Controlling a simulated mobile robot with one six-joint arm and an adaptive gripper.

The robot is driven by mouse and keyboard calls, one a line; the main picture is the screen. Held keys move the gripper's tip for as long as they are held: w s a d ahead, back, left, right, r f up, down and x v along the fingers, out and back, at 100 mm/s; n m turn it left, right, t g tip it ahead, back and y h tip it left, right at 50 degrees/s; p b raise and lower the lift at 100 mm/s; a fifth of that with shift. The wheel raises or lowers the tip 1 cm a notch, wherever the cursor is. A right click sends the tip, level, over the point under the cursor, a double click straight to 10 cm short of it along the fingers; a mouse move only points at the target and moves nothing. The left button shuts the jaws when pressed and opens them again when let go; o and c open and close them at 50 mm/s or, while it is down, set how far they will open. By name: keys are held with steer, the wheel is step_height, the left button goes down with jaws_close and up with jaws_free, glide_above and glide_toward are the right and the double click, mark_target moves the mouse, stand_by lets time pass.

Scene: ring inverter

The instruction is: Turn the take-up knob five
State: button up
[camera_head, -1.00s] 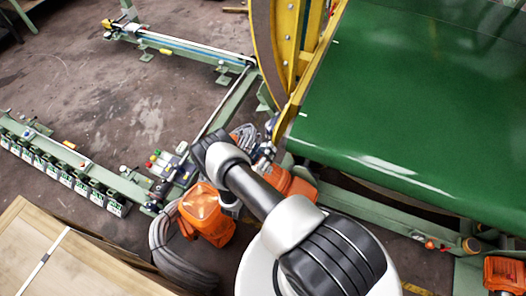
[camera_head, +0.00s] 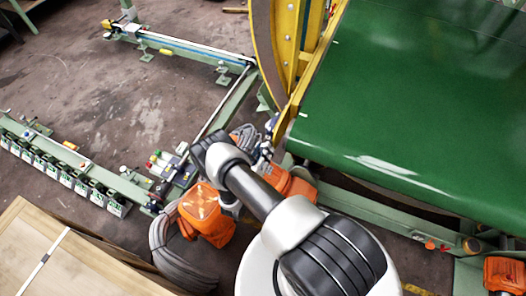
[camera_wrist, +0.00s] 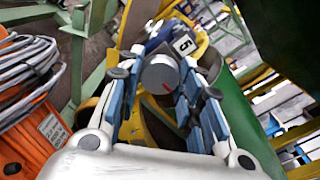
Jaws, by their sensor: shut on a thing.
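In the wrist view, the knob (camera_wrist: 160,75) is a round grey knob with a red mark on its lower part of the face. A white tag (camera_wrist: 184,44) with a dark digit, apparently 5, sits just above and right of it. My gripper (camera_wrist: 161,69) has its blue-padded fingers on the left and right sides of the knob, shut on it. In the head view, my arm covers the area around the knob, and I cannot make out the knob or fingers there.
A large green sheet (camera_head: 425,110) and a yellow frame (camera_head: 300,75) are to the right. A wooden crate (camera_head: 65,262) stands lower left. Open floor (camera_head: 100,110) lies upper left.

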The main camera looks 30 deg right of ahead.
steer(key=n+p, duration=0.4)
steer(key=n, duration=2.7)
steer(key=shift+r+n+p, duration=0.1)
steer(key=shift+n+p, duration=0.2)
steer(key=shift+p, duration=0.05)
stand_by(0.7)
stand_by(0.5)
